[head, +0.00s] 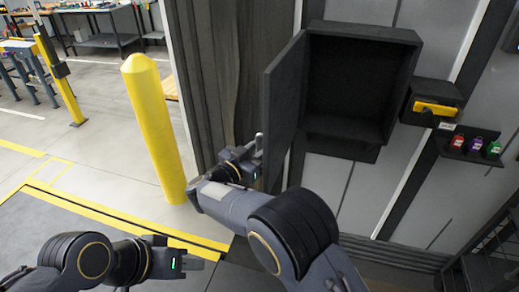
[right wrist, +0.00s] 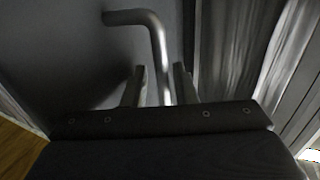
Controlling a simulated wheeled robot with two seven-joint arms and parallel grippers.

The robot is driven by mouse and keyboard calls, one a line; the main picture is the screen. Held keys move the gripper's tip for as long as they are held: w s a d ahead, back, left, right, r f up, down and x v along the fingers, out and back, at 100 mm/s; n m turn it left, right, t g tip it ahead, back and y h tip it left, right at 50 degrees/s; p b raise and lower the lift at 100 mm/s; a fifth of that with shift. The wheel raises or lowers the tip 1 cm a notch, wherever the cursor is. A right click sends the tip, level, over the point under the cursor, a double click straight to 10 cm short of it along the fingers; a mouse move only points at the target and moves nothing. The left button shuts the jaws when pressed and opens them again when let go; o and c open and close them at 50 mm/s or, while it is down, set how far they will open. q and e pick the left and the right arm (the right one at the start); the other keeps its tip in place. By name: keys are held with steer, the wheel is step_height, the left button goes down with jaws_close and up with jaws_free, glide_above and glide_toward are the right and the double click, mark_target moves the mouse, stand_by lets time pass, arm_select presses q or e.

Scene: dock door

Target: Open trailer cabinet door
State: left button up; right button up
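The dark cabinet (head: 345,85) on the trailer wall stands open, and its inside looks empty. Its door (head: 284,105) is hinged on the left and swung outward. My right gripper (head: 257,150) is at the door's outer edge, partly hidden by my own arm. In the right wrist view, a bent metal handle (right wrist: 158,48) on the door runs between the two fingers of my right gripper (right wrist: 160,82). Small gaps show on both sides of the handle, so the fingers are open around it. My left gripper (head: 195,254) is low at left, away from the cabinet and apparently empty; its finger gap is unclear.
A yellow bollard (head: 153,125) stands left of the door. Right of the cabinet are a small dark box with a yellow part (head: 434,107) and a shelf (head: 458,152) with several coloured items. Dark rack bars are at lower right. Floor at left is mostly clear.

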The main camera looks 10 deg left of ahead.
steer(key=shift+s+a+f, duration=0.1)
steer(key=shift+f, duration=0.05)
steer(key=shift+s+a, duration=0.15)
steer(key=shift+s, duration=0.1)
steer(key=b+v, duration=0.2)
steer(key=v, duration=0.5)
steer(key=shift+s, duration=0.1)
